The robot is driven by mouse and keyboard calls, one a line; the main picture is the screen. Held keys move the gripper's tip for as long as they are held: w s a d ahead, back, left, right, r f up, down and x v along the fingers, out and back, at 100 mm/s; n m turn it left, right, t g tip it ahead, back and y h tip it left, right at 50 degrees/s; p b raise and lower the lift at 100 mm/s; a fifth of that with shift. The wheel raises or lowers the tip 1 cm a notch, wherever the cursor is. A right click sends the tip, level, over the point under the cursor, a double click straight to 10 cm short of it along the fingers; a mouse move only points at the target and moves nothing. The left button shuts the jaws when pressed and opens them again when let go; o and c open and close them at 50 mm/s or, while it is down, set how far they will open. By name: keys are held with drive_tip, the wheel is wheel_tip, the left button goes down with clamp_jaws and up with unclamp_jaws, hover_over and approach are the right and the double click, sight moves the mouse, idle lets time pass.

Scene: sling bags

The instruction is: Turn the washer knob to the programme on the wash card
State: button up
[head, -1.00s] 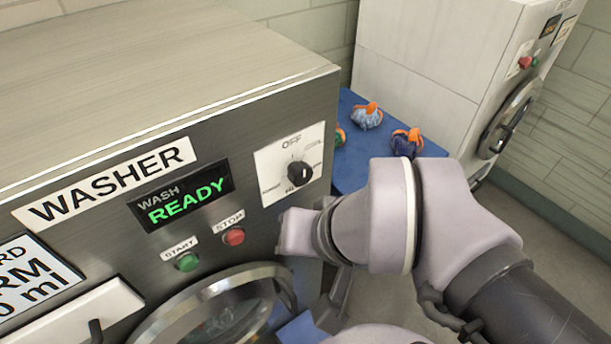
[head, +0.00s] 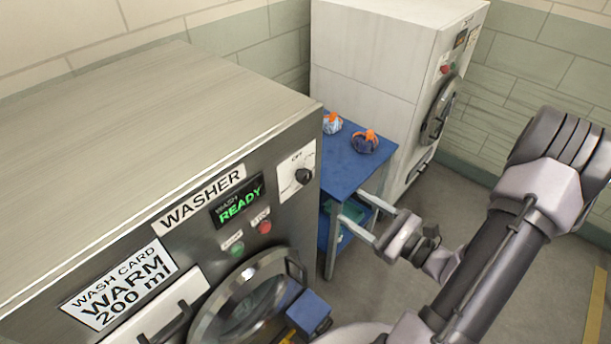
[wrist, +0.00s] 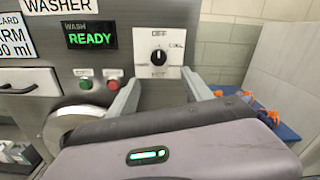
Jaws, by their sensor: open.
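The washer knob (head: 303,176) is a black dial on a white plate at the right of the washer front; it also shows in the wrist view (wrist: 159,57). Its white mark appears to point up at OFF. COOL is printed at the plate's upper right; the lower labels are too small to read. The wash card (head: 117,285) reads WARM, 200 ml. My gripper (head: 351,204) is open and empty, out in front of the washer and apart from the knob. In the wrist view its fingers (wrist: 161,75) stand either side of the knob's plate, below the knob.
The washer display (head: 238,202) reads WASH READY. A green start button (head: 237,249) and red stop button (head: 265,227) sit below it. The round door (head: 240,295) is lower down. A blue table (head: 345,165) with tied bags stands between the washer and a white machine (head: 375,60).

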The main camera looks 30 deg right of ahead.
sight(307, 179)
drive_tip(key=x, duration=1.4)
drive_tip(key=shift+w+a+p, duration=0.25)
drive_tip(key=shift+p, duration=0.1)
drive_tip(key=shift+c, duration=0.2)
clamp_jaws()
